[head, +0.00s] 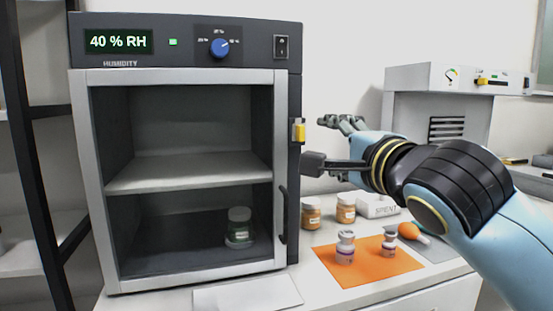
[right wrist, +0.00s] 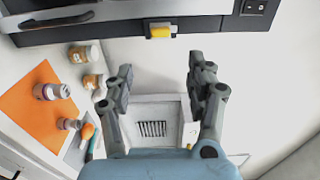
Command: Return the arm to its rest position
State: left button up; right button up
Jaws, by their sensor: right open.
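My right arm reaches in from the right in the head view. Its gripper (head: 318,142) is open and empty, beside the right edge of the humidity cabinet (head: 285,90), near a yellow latch (head: 299,131). In the right wrist view the two fingers of the gripper (right wrist: 160,66) stand wide apart with nothing between them, and the latch (right wrist: 160,31) shows beyond them. The cabinet display reads 40 % RH, and a green light is lit. A capped jar (head: 239,228) stands on the cabinet's lower floor. My left gripper is not in view.
An orange mat (head: 378,275) bears two small vials (head: 345,247) (head: 389,240). Two amber jars (head: 311,212) (head: 346,208) and a white SPENT tray (head: 378,206) stand behind it. An orange-bulbed tool (head: 412,232) lies to the right. A grey instrument (head: 400,110) stands behind my arm.

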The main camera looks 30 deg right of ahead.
jog(key=s+a+f+n+g+y, duration=0.1)
jog(key=s+f+n+g, duration=0.3)
jog(key=f, duration=0.4)
jog(key=s+f+n+g, duration=0.3)
jog(key=f+n, duration=0.2)
jog(key=f, duration=0.4)
jog(key=s+a+f+n+g+y, duration=0.1)
jog(key=s+a+f+n+g, duration=0.2)
jog(key=s+f+n, duration=0.4)
jog(key=s+a+f+n+g+y, duration=0.2)
jog(key=s+f+n+g, duration=0.3)
jog(key=s, duration=0.4)
notch_tip(320, 180, down, 26)
jog(key=s+d+f+b, duration=0.1)
jog(key=d+b, duration=0.1)
jog(key=s+d+f+g+b, duration=0.1)
jog(key=s+f+b, duration=0.1)
jog(key=s+f, duration=1.7)
jog(key=shift+d, duration=0.3)
